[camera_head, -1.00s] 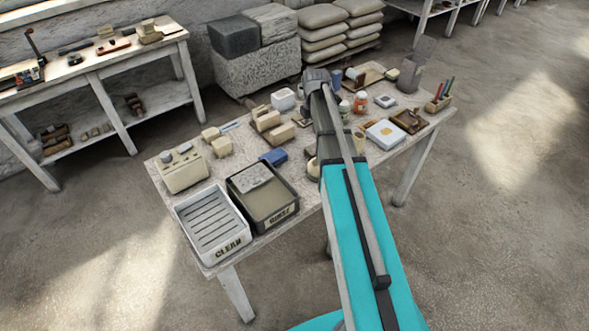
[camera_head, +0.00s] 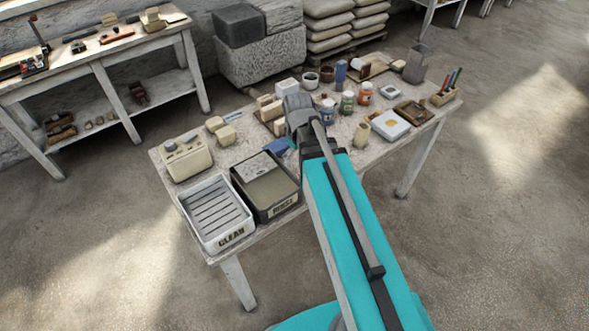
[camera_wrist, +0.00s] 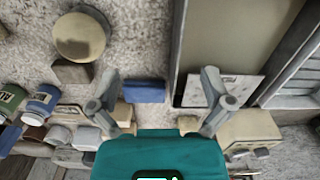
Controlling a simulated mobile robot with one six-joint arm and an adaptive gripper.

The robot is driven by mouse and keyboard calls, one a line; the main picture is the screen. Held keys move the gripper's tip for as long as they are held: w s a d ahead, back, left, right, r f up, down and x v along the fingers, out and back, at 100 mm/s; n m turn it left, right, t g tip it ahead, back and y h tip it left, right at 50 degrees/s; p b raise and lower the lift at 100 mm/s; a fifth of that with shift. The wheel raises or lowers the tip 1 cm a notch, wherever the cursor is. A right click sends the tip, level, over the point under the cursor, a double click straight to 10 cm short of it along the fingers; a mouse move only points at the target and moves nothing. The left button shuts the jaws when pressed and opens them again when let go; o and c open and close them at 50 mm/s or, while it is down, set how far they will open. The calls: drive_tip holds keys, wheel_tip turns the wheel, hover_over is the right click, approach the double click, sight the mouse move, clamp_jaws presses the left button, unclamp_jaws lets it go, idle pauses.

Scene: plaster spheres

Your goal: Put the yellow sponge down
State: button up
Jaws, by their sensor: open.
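My gripper (camera_wrist: 160,92) is open, its two fingers spread wide over the table in the wrist view. In the head view its wrist end hangs over the middle of the table and its fingers are hidden. A blue block (camera_wrist: 145,92) shows between the fingers, beside the RINSE tub; it also shows in the head view (camera_head: 277,147). Pale yellow blocks (camera_head: 226,136) lie on the table left of my arm. Another pale block (camera_wrist: 125,113) is partly behind the left finger. I cannot tell which of these is the yellow sponge. Nothing is visibly held.
The dark RINSE tub (camera_head: 297,197) holds a grey slab (camera_head: 257,167). The white CLEAN tray (camera_head: 229,238) stands left of it. A cream box (camera_head: 187,157) is behind the tray.

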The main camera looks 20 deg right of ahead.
drive_tip(key=s+m, duration=0.1)
drive_tip(key=s+a+m, duration=0.1)
drive_tip(key=s+m, duration=0.1)
drive_tip(key=s+a+m, duration=0.1)
drive_tip(key=s, duration=0.1)
drive_tip(key=shift+a+m, duration=0.25)
drive_tip(key=shift+m, duration=0.15)
idle(1.1)
drive_tip(key=w+d+m, duration=0.7)
drive_tip(key=w+d, duration=0.1)
drive_tip(key=w, duration=0.2)
drive_tip(key=w+d+r+m+p, duration=0.1)
drive_tip(key=w+d+m, duration=0.6)
drive_tip(key=w, duration=0.4)
drive_tip(key=shift+d+r, duration=0.15)
drive_tip(key=shift+d, duration=0.4)
drive_tip(key=shift+w, duration=0.1)
wheel_tip(320, 180, down, 9)
drive_tip(key=b, duration=0.8)
drive_tip(key=shift+r, duration=0.15)
